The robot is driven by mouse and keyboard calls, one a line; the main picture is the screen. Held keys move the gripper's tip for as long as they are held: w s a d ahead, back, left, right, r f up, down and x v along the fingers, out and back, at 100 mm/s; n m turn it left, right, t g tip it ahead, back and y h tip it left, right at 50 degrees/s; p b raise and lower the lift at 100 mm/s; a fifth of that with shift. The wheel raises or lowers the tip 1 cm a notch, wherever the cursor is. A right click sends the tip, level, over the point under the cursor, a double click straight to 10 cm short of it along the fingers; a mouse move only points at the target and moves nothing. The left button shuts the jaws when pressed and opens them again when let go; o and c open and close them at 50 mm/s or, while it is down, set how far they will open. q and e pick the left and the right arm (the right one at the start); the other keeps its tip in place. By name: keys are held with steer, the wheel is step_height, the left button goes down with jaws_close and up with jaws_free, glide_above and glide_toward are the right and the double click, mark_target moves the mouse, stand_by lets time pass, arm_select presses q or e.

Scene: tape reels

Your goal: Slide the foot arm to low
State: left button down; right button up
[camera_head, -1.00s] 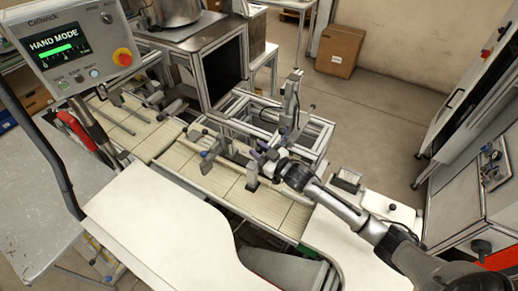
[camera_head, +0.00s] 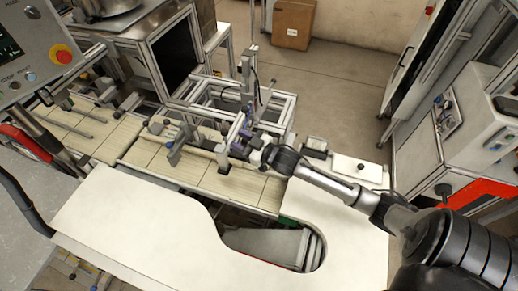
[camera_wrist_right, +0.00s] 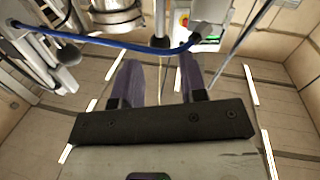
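The upright tape unit (camera_head: 247,85) stands at the back edge of the slatted conveyor (camera_head: 205,178), with a blue part low on it. I cannot tell which small part there is the foot arm. My right gripper (camera_head: 243,148) is beside the lower part of this unit, above the conveyor. Its fingertips are too small in the head view to show contact. In the right wrist view its two purple-grey fingers (camera_wrist_right: 161,75) stand apart with a gap between them. A blue hose (camera_wrist_right: 110,42) crosses beyond them. My left gripper is in neither view.
A grey bracket with a blue knob (camera_head: 178,145) stands on the conveyor left of my right gripper. A white worktop (camera_head: 130,215) lies in front. A control panel (camera_head: 35,50) stands at the upper left. A cardboard box (camera_head: 293,24) sits on open floor behind.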

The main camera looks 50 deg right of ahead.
steer(key=s+d, duration=0.1)
steer(key=s, duration=0.6)
steer(key=shift+s+b, duration=0.25)
steer(key=shift+b, duration=0.05)
steer(key=shift+d, duration=0.1)
